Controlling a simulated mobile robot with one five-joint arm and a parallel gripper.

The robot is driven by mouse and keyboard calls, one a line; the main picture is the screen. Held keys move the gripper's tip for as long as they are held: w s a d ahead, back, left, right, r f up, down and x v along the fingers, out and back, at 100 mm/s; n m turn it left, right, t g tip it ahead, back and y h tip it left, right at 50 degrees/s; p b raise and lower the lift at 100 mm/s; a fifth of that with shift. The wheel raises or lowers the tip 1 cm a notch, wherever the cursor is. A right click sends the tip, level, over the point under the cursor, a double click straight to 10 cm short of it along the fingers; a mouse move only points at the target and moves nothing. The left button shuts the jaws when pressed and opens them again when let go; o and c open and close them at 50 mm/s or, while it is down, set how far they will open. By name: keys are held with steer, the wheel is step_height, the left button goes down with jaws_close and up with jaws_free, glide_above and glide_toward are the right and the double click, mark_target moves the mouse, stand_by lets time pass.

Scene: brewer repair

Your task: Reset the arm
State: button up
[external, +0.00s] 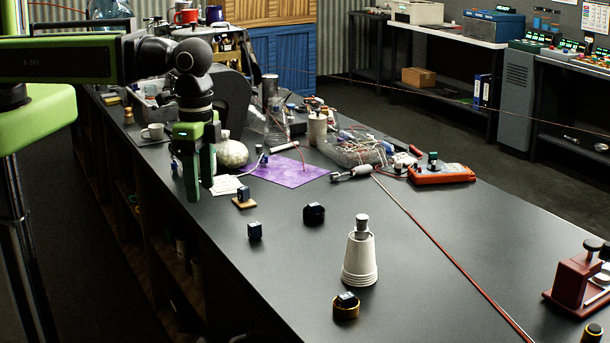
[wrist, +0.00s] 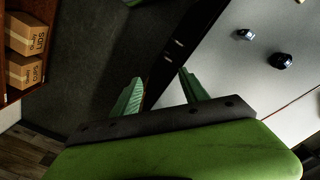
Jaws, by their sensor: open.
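My gripper (external: 192,172) hangs from my black and green arm at the left of the external view, pointing down near the left edge of the dark table (external: 300,240). In the wrist view my gripper (wrist: 160,88) has its two green fingers spread apart, with nothing between them. It is open and empty. The table's edge and the dark floor show beyond the fingertips. No object touches the gripper.
A white cone (external: 360,255), small dark cubes (external: 255,231), a brass-ringed piece (external: 346,307) and a dark round piece (external: 314,213) stand on the table. Boxes (wrist: 26,72) sit on a shelf.

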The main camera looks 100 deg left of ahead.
steer(key=shift+w, duration=0.15)
step_height(320, 180, down, 20)
steer(key=b, duration=2)
